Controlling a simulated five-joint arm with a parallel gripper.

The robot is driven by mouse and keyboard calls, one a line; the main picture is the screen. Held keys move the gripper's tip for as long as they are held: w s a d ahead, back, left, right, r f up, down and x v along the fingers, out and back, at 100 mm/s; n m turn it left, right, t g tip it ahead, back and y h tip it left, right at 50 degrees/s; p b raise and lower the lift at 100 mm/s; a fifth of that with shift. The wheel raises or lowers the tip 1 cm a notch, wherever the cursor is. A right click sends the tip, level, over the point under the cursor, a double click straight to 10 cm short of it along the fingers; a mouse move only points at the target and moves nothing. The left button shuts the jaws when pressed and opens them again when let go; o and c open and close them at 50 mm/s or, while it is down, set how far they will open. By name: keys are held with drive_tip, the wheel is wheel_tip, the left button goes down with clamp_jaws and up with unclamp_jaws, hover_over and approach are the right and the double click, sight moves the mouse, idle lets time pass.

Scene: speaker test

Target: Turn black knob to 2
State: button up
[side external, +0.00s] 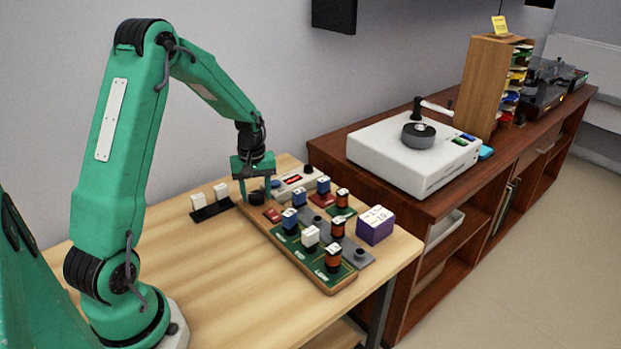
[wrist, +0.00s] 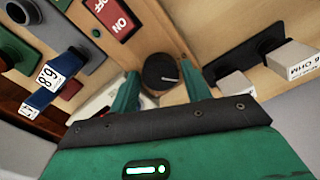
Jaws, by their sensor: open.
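The black knob (wrist: 161,72) is a round dark cap with a short white pointer line, which points to the right in the wrist view. The numbers around it cannot be read. My green gripper (wrist: 160,88) is open, with one finger on each side of the knob. I cannot tell whether either finger touches it. In the side view my gripper (side external: 254,188) points down over the back left end of the wooden board (side external: 290,262), with the dark knob (side external: 257,197) low between its fingers.
A red ON switch (wrist: 113,17) lies close to the knob. Blue, white and orange-black plug-in blocks stand along the board. White blocks on a black strip (side external: 212,210) sit left of it. A purple box (side external: 375,226) stands to the right. The table front (side external: 240,290) is clear.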

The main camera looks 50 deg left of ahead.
drive_tip(key=shift+f, duration=0.25)
drive_tip(key=c, duration=0.7)
drive_tip(key=shift+m, duration=0.4)
drive_tip(key=m, duration=0.3)
drive_tip(key=shift+r+m, duration=0.1)
drive_tip(key=shift+m, duration=1.9)
